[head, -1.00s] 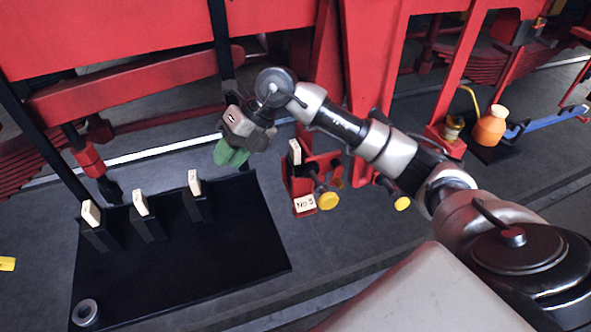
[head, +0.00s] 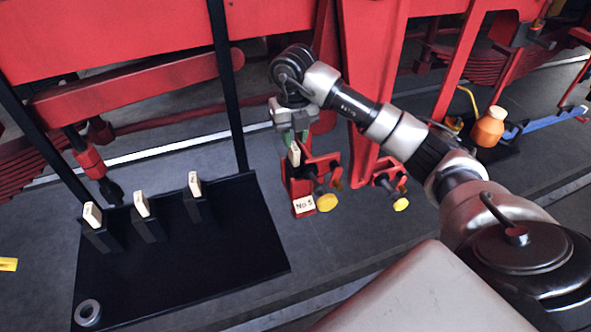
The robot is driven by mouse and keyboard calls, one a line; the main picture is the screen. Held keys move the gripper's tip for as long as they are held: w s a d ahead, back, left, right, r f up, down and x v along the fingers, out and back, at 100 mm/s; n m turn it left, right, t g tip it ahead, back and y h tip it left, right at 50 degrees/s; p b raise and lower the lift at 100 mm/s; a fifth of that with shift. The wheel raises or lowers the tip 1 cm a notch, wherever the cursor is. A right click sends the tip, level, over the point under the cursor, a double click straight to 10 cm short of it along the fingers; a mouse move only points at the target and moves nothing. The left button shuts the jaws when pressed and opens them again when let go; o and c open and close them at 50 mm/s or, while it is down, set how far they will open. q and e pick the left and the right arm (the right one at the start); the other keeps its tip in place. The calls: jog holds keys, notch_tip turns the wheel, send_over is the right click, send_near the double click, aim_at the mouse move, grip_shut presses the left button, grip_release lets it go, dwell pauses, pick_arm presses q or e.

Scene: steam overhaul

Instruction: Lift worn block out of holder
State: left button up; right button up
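The worn block (head: 294,154) is a pale block standing upright in the red holder (head: 301,186), which carries a "No 5" tag and a yellow knob. My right gripper (head: 294,137) points down just above and behind the block's top. My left gripper is not in view.
Several pale-topped blocks (head: 141,204) stand in black stands on a black mat (head: 215,259), with a metal ring (head: 88,312) at its corner. A second yellow-knobbed red bracket (head: 390,186) is right of the holder. An orange jug (head: 489,127) stands further right.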

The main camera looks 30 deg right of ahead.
aim_at(294, 146)
notch_tip(294, 146, down, 4)
jog(key=shift+r+p, duration=0.15)
jog(key=shift+p, duration=0.75)
jog(key=shift+f, duration=0.4)
grip_shut()
jog(key=shift+r, duration=0.1)
